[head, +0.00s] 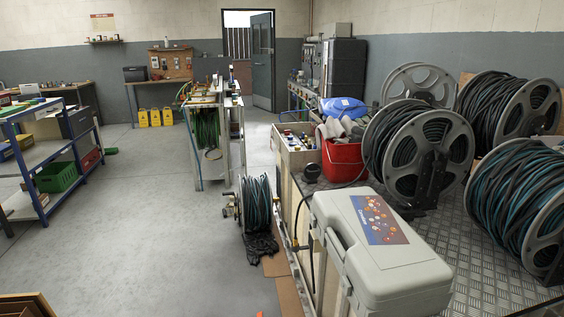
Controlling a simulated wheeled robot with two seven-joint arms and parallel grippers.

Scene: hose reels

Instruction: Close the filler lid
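No filler lid can be picked out with certainty. A small black round fitting (312,172) sits on the light-coloured unit behind the pale grey case; whether it is a lid, open or shut, is too small to tell. The large pale grey case (390,265) with a coloured label on top stands at the front right, and its top looks shut. Neither of my grippers shows in the head view.
Several hose reels (418,165) stand on the metal tread plate (455,255) at the right. A red bucket (343,160) stands behind the case. A smaller reel (256,204) stands at the unit's left side. A blue shelf rack (40,160) is at left. The grey floor (150,225) between is clear.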

